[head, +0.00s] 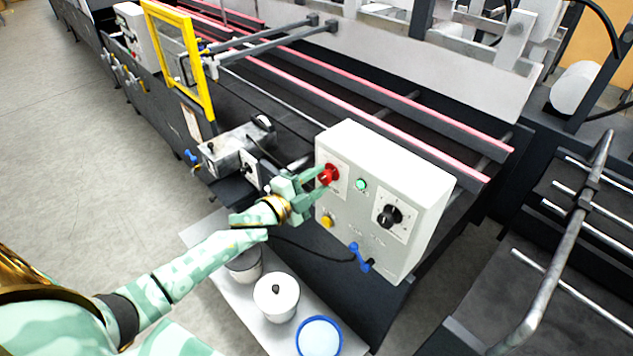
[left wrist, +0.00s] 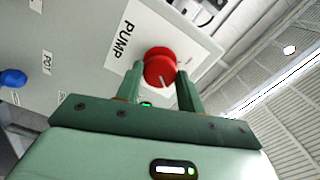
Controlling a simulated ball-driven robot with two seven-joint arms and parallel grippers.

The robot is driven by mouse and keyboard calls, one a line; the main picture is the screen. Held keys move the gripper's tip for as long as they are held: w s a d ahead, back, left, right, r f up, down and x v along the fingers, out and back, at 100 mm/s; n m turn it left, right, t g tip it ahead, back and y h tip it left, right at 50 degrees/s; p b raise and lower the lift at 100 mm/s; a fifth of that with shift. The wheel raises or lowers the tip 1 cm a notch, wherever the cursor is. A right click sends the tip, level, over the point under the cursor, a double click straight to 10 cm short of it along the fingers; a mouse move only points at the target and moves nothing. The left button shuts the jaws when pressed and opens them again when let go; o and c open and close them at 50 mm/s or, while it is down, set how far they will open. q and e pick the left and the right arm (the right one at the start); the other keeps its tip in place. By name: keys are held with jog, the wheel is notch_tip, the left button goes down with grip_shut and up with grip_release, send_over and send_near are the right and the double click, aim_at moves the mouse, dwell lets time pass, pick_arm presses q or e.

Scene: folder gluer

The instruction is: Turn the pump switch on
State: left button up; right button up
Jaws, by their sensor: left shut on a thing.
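The pump switch is a red rotary knob (head: 328,175) on a white plate at the upper left of the white control box (head: 420,232). In the left wrist view the red knob (left wrist: 160,68) sits beside the label PUMP, with a white line on its face. My left gripper (head: 319,179) is at the knob, one finger on either side of it, shut on it. The fingers also show in the left wrist view (left wrist: 160,84). The gripper partly covers the knob in the head view. My right gripper is not in view.
The box also carries a lit green lamp (head: 361,185), a black knob (head: 389,216), a yellow button (head: 327,221) and a blue lever (head: 359,257). Below stand a lidded white pot (head: 276,298) and a blue-rimmed container (head: 320,337). Pink belts (head: 390,133) run behind the box.

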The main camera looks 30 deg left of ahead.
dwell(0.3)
pick_arm(q)
jog(key=o, duration=1)
jog(key=b+v, duration=0.1)
jog(key=v, duration=1.5)
jog(key=shift+s+a, duration=0.1)
jog(key=shift+s, duration=0.05)
jog(key=shift+f, duration=0.1)
